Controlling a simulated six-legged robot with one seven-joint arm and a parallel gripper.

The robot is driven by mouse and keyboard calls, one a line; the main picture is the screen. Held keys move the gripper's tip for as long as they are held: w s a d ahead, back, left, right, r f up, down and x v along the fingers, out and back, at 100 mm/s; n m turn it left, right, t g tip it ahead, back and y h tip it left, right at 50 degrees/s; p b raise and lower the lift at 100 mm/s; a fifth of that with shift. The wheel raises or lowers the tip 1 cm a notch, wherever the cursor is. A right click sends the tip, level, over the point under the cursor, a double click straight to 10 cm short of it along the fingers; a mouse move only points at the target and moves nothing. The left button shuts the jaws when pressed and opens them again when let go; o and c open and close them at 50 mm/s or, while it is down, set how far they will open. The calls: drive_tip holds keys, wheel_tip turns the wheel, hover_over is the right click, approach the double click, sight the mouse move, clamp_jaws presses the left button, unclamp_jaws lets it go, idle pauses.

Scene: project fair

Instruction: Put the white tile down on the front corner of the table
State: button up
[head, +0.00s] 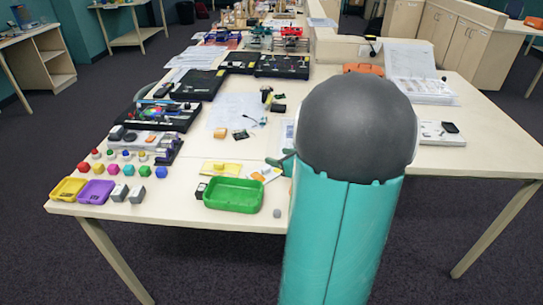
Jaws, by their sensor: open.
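I cannot pick out the white tile for certain; a pale flat piece (272,172) with a bit of orange on it lies behind the green tray, close to my arm. The long cream table (480,160) fills the middle of the view, and its near left corner (52,207) shows beside the yellow tray. My arm, a teal link with a big dark grey joint, stands in front of the table right of centre and hides part of its near edge. A small teal part of mine sticks out left of the joint. My gripper's fingertips are hidden behind the arm.
A green tray (233,207) stands at the near edge with a small grey piece (277,213) beside it. Yellow (69,180) and purple (97,200) trays, grey cubes (128,193) and several coloured pieces crowd the left. The table's near right part is mostly bare.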

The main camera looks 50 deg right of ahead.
drive_tip(key=d+v, duration=0.1)
drive_tip(key=v, duration=0.5)
drive_tip(key=w+a+r+n+g+y, duration=0.25)
drive_tip(key=a+n, duration=0.55)
drive_tip(key=a, duration=0.4)
drive_tip(key=w+a+r+n+g+y, duration=0.15)
drive_tip(key=a+n+y, duration=0.25)
drive_tip(key=a+n, duration=0.55)
drive_tip(key=s+a+r+n+g+h, duration=0.1)
drive_tip(key=s+a+n, duration=0.3)
drive_tip(key=a+n, duration=0.4)
drive_tip(key=s+a+r+n+g+h, duration=0.2)
drive_tip(key=s+a+n+h, duration=0.2)
drive_tip(key=a+n, duration=0.4)
drive_tip(key=n, duration=0.3)
drive_tip(key=shift+s+n+g, duration=0.35)
drive_tip(key=shift+s+g, duration=0.05)
drive_tip(key=shift+d, duration=0.25)
